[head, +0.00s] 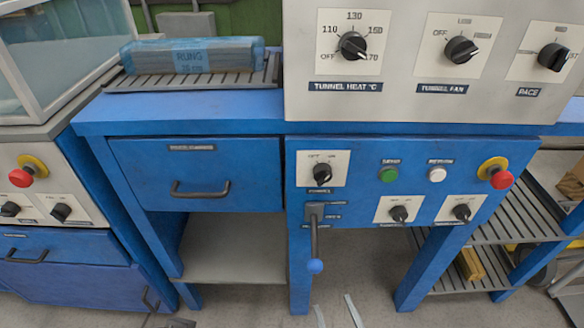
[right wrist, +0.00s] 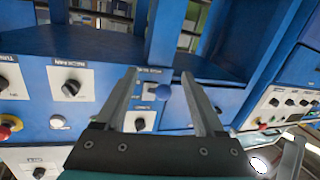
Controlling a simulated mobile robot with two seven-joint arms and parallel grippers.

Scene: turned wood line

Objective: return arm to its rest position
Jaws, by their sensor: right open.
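My right gripper (head: 337,314) shows at the bottom edge of the head view as two pale fingertips, apart and empty. They are below and a little right of the blue ball knob (head: 315,266) on a lever hanging from the blue control panel (head: 350,165). In the right wrist view my right gripper (right wrist: 162,102) is open, its two fingers spread wide. The blue knob (right wrist: 163,92) appears between them in that picture, with no finger touching it. The rest of my right arm is hidden below the head frame. I cannot make out my left gripper.
A blue-wrapped pack marked RUNG (head: 193,56) lies on a slatted rack above a closed drawer (head: 200,172). The panel carries dials, a green button (head: 388,174) and a red stop button (head: 497,175). A slatted shelf (head: 475,270) stands at right. Floor shows beneath the bench.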

